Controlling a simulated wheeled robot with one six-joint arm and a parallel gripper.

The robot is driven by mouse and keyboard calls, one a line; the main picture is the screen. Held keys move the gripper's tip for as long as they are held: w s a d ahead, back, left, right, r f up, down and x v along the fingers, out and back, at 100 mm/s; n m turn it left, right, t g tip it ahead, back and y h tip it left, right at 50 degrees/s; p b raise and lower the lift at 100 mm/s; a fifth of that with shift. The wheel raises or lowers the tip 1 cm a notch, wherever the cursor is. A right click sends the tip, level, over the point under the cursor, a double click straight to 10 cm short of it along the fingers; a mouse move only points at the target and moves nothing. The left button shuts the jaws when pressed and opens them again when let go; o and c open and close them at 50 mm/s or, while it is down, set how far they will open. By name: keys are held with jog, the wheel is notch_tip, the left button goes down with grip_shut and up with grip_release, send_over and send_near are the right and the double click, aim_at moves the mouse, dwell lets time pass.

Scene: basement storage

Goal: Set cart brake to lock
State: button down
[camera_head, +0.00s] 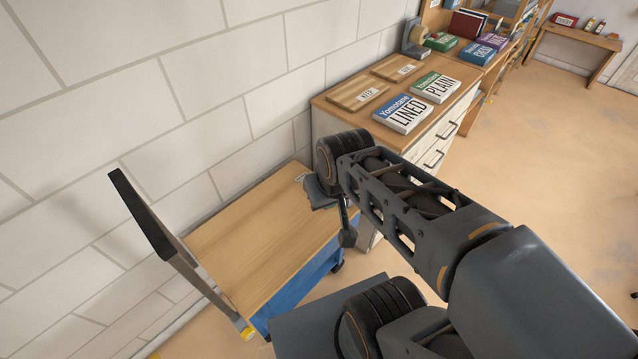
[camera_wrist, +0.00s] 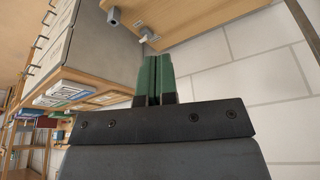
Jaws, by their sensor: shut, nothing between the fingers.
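The cart (camera_head: 262,230) has a light wooden top, a blue frame and an upright with a black handle bar (camera_head: 140,215) at its left end. In the wrist view its wooden top (camera_wrist: 205,14) lies at the upper edge. A small grey bracket (camera_wrist: 113,18) and a pale knob-like part (camera_wrist: 147,33) show by its edge; I cannot tell the brake's setting. My gripper (camera_wrist: 153,60) is shut and empty, its green-faced fingers together just below the pale part; I cannot tell whether they touch it. In the head view my wrist is over the cart's far right corner and hides the fingertips.
A drawer cabinet (camera_head: 325,122) stands right beside the cart, with books (camera_head: 402,113) and wooden boards (camera_head: 357,95) on top. A white block wall (camera_head: 130,110) runs behind the cart. Open floor (camera_head: 540,150) lies to the right.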

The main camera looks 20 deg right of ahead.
jog(key=w+f+m+y+b, duration=0.5)
jog(key=w+f+m+y, duration=0.2)
jog(key=w+f+m, duration=0.65)
jog(key=w+d+f+m+t+h+b, duration=0.1)
jog(key=w+d+f+m+t, duration=0.2)
jog(key=d+f+m, duration=0.4)
jog(key=w+d+f+m+t+h+b, duration=0.1)
jog(key=w+d+f+m+t+b, duration=0.1)
jog(key=w+d+f+m+t, duration=0.2)
jog(key=w+d+f+m, duration=0.1)
jog(key=d+f+m, duration=0.2)
jog(key=m, duration=0.3)
jog(key=shift+w+d+f, duration=0.2)
jog(key=shift+d+f, duration=0.2)
jog(key=shift+d, duration=0.1)
jog(key=shift+m, duration=0.25)
jog(key=shift+b+x, duration=0.4)
jog(key=shift+x, duration=4.6)
jog(key=shift+w+r, duration=0.1)
jog(key=shift+r, duration=0.1)
